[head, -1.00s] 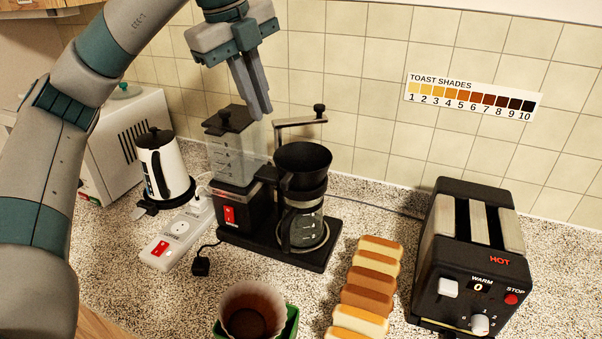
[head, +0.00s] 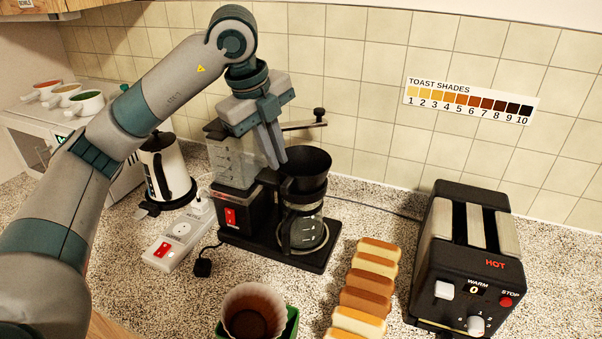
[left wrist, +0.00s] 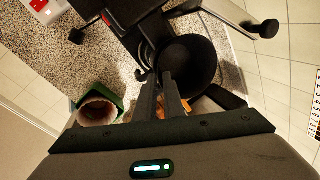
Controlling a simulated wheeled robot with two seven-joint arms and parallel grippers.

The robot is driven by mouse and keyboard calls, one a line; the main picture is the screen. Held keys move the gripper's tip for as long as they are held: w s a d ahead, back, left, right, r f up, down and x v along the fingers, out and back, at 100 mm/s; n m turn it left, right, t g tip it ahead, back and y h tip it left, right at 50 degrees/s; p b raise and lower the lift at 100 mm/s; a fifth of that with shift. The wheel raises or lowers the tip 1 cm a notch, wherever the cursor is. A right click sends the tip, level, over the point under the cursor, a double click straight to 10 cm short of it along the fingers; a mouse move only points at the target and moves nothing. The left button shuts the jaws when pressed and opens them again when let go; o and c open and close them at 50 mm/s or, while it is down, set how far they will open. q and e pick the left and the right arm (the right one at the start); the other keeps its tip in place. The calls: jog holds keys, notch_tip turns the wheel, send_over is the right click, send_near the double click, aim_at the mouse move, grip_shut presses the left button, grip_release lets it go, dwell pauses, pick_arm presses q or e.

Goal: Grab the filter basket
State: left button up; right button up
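The filter basket (head: 305,162) is a black, open-topped cone on the coffee maker (head: 262,238), above the glass carafe (head: 302,232). In the left wrist view the basket (left wrist: 190,62) shows as a dark round cup just beyond my fingers. My left gripper (head: 273,160) points down at the basket's left rim, close to its handle side. In the left wrist view the gripper (left wrist: 161,78) has a narrow gap between its fingers, with nothing held. I cannot tell whether a fingertip touches the basket. My right gripper is not in view.
A swung arm with a black knob (head: 319,115) stands behind the basket, and the clear water tank (head: 232,160) is at its left. A paper filter in a green holder (head: 253,312), bread slices (head: 368,285) and a toaster (head: 470,255) stand in front and right.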

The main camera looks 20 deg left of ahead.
aim_at(280, 171)
pick_arm(q)
jog(key=shift+w+f, duration=0.1)
jog(key=shift+f, duration=0.45)
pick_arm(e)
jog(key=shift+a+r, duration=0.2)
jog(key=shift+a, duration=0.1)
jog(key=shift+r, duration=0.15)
